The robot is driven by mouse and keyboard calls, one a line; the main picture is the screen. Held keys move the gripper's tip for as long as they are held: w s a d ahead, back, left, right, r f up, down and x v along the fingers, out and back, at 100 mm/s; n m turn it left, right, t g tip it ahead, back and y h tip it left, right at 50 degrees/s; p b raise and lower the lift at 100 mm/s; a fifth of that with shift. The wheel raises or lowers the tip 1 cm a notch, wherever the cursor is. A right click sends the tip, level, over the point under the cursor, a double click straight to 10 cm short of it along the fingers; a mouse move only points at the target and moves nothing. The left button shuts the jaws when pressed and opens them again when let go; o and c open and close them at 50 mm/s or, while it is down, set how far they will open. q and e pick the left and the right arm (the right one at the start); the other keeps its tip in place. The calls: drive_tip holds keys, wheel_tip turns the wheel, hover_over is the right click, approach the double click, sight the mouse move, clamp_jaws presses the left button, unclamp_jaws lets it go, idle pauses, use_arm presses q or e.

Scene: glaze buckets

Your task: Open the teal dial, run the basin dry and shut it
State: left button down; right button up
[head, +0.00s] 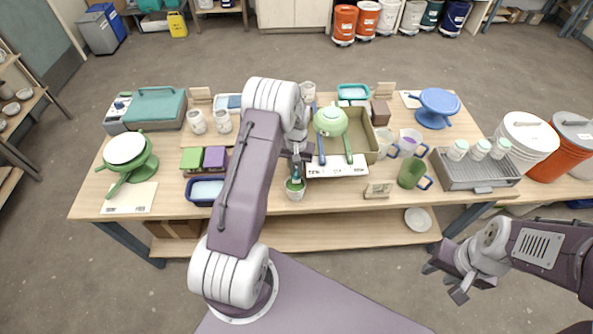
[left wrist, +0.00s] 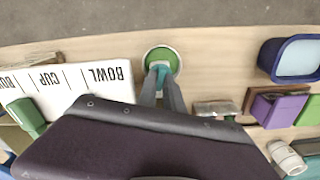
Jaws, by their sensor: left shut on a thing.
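My left gripper (head: 297,172) is shut on a small teal piece (left wrist: 160,74) directly over a white cup with a green inside (head: 295,190). The cup also shows in the left wrist view (left wrist: 162,56); whether the teal piece touches it, or is a dial, I cannot tell. A dark blue basin (head: 190,193) with a pale blue inside stands left of the cup. It also shows in the left wrist view (left wrist: 266,58). A teal-rimmed tray (head: 353,91) stands at the back. My right gripper (head: 446,283) is open and empty, off the table's front right.
The front edge is mostly clear.

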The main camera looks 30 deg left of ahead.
use_arm(q)
drive_tip(key=shift+n, duration=0.3)
drive_tip(key=c, duration=1.8)
unclamp_jaws()
drive_tip(key=shift+o, duration=0.2)
drive_tip(key=shift+s+r, duration=0.1)
